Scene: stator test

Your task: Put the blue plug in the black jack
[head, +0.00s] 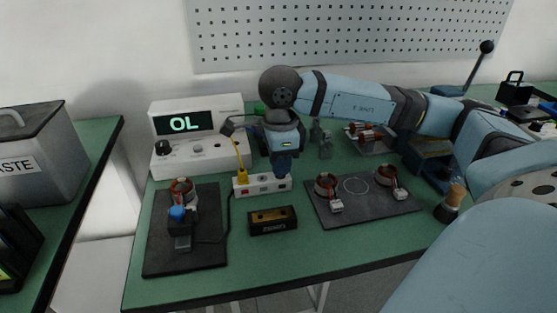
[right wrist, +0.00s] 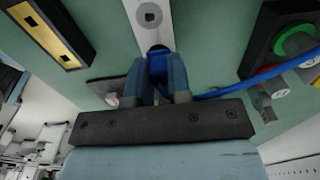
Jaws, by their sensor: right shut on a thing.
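My right gripper (head: 283,168) points down over the right end of the white socket strip (head: 243,190). In the right wrist view, the gripper (right wrist: 166,75) is shut on the blue plug (right wrist: 157,60), and a blue cable (right wrist: 215,92) runs off to the right. The plug's tip is at the strip (right wrist: 135,10); I cannot tell whether it sits in a socket or just above it. A dark box with green and red round fittings (right wrist: 298,42) is at the upper right; I cannot make out a black jack there. My left gripper is out of view.
A yellow plug (head: 242,176) stands in the strip's left end. The meter (head: 225,153) reads OL behind it. A black block with a gold face (head: 272,228) lies in front. Dark mats (head: 210,253) with coil parts lie left and right (head: 375,211).

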